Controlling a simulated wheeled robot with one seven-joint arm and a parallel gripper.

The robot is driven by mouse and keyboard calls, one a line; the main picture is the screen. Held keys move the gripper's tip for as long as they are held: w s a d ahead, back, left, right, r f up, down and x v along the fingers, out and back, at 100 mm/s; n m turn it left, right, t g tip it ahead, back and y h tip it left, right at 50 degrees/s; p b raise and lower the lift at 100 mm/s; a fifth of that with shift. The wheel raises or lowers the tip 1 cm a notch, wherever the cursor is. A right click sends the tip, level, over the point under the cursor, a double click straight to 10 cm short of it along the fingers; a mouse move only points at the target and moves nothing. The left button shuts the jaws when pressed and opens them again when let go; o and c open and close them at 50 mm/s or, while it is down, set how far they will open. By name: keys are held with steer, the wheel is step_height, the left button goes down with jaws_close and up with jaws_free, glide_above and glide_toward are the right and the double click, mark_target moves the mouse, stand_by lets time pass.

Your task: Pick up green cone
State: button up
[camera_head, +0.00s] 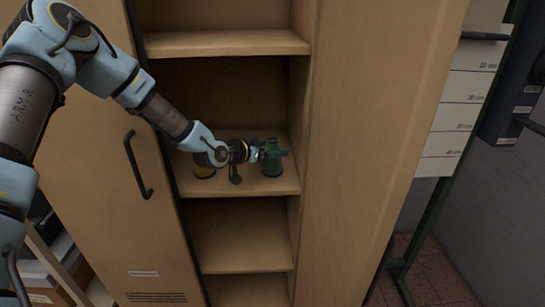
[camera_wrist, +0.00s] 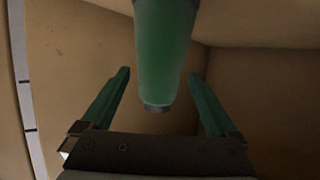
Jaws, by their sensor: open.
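The green cone (camera_head: 272,169) stands on the middle shelf of the open cabinet, near the right side wall. In the wrist view the cone (camera_wrist: 165,50) hangs from the top edge, its narrow end pointing down between my gripper's two green fingers. My gripper (camera_head: 277,154) reaches in from the left at the cone's upper part and hides some of it. In the wrist view my gripper (camera_wrist: 158,73) is open, with a visible gap between each finger and the cone.
The cabinet's right side wall (camera_head: 294,150) is close to the cone. A shelf board (camera_head: 230,43) is above and another compartment below. The left door (camera_head: 100,170) has a black handle.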

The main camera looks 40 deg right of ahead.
steer(key=shift+p+x, duration=0.6)
steer(key=shift+x, duration=1.2)
steer(key=shift+c, duration=0.3)
jaws_close()
